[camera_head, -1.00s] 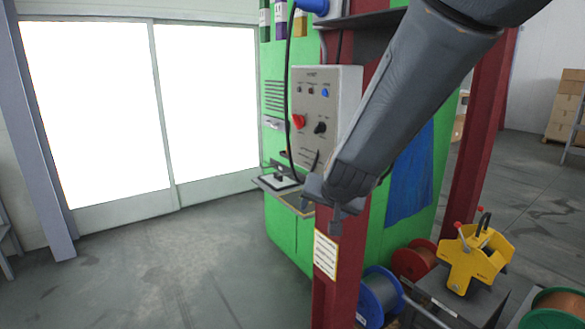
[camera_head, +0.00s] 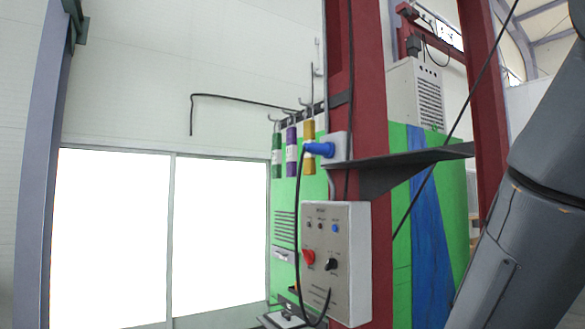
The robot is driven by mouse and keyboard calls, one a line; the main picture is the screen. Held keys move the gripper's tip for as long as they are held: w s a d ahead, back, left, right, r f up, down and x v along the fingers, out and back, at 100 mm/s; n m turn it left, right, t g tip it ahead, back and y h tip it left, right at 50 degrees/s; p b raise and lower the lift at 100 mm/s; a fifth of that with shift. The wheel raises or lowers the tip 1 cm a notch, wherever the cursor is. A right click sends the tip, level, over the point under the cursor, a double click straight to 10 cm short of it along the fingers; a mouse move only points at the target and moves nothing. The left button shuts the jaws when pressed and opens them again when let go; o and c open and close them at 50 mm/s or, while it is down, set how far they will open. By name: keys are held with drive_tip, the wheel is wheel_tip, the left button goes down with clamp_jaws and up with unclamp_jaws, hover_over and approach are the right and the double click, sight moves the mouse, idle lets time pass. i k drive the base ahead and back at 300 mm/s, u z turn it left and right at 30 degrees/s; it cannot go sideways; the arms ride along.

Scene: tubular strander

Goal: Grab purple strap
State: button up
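The purple strap (camera_head: 291,151) hangs from a hook on the green cabinet, left of the red post. It has a pale label band on it. A green strap (camera_head: 277,156) hangs to its left and a yellow strap (camera_head: 308,147) to its right. My arm shows at the right edge, well apart from the straps. My gripper is outside the view.
A grey control box (camera_head: 336,262) with a red switch is on the red post (camera_head: 357,120). Above it are a blue plug (camera_head: 320,149) with a black cable and a dark shelf bracket (camera_head: 400,166). A thin bent rod (camera_head: 240,99) sticks out left of the hooks.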

sight(291, 147)
drive_tip(key=u, duration=1.85)
drive_tip(key=i, duration=1.35)
drive_tip(key=z, duration=2.2)
